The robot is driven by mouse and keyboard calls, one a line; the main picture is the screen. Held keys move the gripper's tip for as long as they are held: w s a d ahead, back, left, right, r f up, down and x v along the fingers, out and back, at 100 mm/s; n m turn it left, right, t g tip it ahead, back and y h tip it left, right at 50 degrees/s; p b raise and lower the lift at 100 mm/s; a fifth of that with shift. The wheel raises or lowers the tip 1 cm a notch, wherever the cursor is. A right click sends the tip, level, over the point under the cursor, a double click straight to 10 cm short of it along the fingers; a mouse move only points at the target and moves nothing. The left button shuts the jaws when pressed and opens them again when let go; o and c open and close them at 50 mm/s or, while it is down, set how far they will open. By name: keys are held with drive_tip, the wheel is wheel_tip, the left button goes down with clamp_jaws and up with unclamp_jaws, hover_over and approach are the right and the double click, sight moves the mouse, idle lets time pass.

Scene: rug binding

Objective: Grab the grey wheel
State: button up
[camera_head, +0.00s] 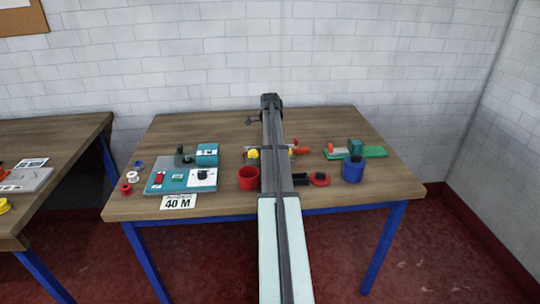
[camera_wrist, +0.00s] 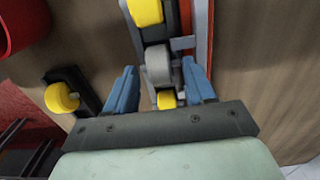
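In the wrist view the grey wheel (camera_wrist: 158,66) sits in a grey frame, in line with one yellow wheel (camera_wrist: 146,12) above it in the picture and a smaller yellow wheel (camera_wrist: 166,99) below it. My gripper (camera_wrist: 160,72) is open, with its blue fingers on either side of the wheel's lower part in the picture. Gaps show between the fingers and the wheel, so it is not gripped. I cannot tell how far above the wheel the fingertips are. In the head view my arm hides the grey wheel and gripper.
A yellow wheel on a black bracket (camera_wrist: 68,92) lies left of my gripper. The wooden table (camera_head: 230,125) also holds a red cup (camera_head: 248,179), a blue cup (camera_head: 353,171), a teal machine (camera_head: 182,178) and a green-based device (camera_head: 370,152). The table's back is mostly clear.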

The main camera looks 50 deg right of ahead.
clamp_jaws()
drive_tip(key=shift+r, duration=0.1)
idle(0.3)
